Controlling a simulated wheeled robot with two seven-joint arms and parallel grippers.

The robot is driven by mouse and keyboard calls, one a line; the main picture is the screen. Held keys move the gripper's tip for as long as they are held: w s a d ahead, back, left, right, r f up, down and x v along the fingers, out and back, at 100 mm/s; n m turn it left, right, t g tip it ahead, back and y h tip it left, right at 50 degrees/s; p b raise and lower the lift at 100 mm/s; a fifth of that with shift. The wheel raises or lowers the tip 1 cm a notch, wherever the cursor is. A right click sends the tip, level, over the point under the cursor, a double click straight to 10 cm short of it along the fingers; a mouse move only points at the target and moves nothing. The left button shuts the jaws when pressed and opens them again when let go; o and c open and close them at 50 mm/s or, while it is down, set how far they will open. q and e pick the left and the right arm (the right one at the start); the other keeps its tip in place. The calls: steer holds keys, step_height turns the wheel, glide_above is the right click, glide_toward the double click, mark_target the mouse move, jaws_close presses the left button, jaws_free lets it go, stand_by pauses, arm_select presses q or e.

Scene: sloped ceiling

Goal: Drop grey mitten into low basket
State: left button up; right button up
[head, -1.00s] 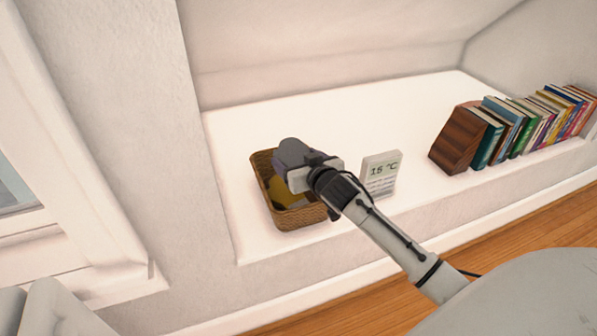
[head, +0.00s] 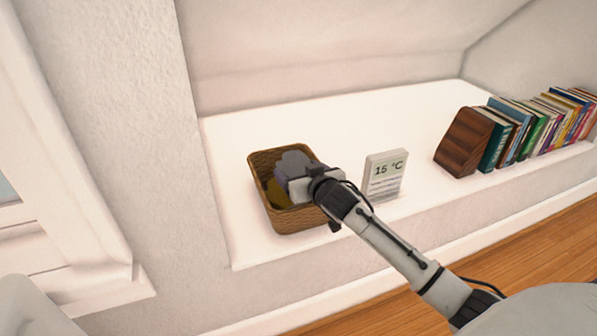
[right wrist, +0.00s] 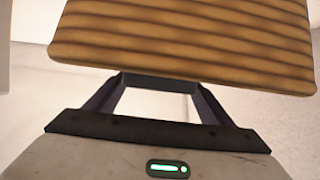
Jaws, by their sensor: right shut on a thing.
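The grey mitten (head: 292,161) shows in the head view at the end of my right gripper (head: 304,183), which is shut on it. It is over the low brown woven basket (head: 291,221) and appears low, partly within the rim outline. Whether it touches the inside is unclear. My right gripper is above the basket's right side and hides part of it. In the right wrist view a tan, dark-striped surface (right wrist: 185,40) lies across the fingertips; I cannot tell what it belongs to. My left gripper is not in view.
A yellowish thing (head: 277,194) lies in the basket. A white 15 °C display (head: 384,175) stands just right of the basket, close to my right arm. A brown wooden block (head: 464,142) and a row of books (head: 530,125) stand farther right. The white ledge (head: 330,125) behind is clear.

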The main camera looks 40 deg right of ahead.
steer(key=o, duration=1.1)
arm_select(q)
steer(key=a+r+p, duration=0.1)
steer(key=p, duration=0.1)
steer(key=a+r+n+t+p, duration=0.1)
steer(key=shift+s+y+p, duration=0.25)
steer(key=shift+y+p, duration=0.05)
steer(key=shift+p, duration=0.1)
arm_select(e)
steer(key=v, duration=1)
steer(key=shift+s+r, duration=0.1)
steer(key=shift+s, duration=0.05)
